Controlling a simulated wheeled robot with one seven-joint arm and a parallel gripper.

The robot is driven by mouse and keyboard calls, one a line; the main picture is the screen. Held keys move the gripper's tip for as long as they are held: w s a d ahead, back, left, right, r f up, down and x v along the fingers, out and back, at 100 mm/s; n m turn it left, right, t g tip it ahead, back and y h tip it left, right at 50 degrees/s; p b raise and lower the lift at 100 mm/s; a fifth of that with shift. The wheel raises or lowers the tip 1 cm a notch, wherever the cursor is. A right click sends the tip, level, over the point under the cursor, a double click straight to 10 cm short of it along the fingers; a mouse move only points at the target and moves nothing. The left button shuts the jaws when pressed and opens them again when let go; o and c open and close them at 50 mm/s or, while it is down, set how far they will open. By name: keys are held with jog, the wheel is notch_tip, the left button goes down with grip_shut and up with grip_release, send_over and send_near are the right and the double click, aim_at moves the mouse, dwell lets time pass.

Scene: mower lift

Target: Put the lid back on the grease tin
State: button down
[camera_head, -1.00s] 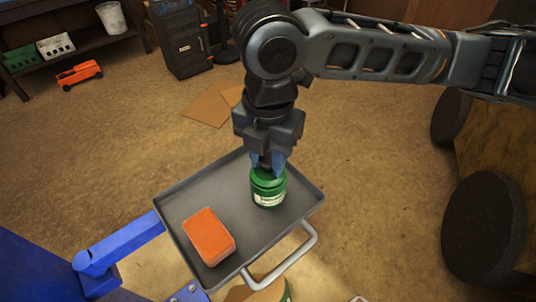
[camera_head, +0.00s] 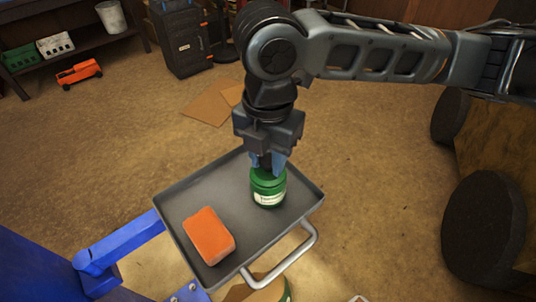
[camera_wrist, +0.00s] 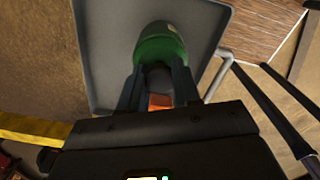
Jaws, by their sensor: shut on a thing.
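The green grease tin (camera_head: 268,196), with a pale label, stands upright on the right half of the grey tray (camera_head: 185,190). Its green lid (camera_head: 266,176) is at the tin's mouth, looking level, with no clear gap between them; whether it is fully seated I cannot tell. My gripper (camera_head: 267,163) points straight down over the tin, its fingers shut on the lid's top. In the wrist view the fingers (camera_wrist: 157,88) close around a dark round part in front of the green tin (camera_wrist: 165,45). The fingers hide part of the lid.
An orange sponge-like block (camera_head: 209,236) lies on the tray left of the tin. The tray has a raised rim and a grey handle (camera_head: 285,262) at the front right. A blue arm (camera_head: 125,243) meets it at the left. Dark wheels (camera_head: 485,225) stand at right.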

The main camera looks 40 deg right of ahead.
dwell(0.3)
jog(key=shift+c, duration=1.2)
grip_release()
jog(key=shift+r, duration=0.1)
jog(key=shift+r, duration=3.4)
grip_shut()
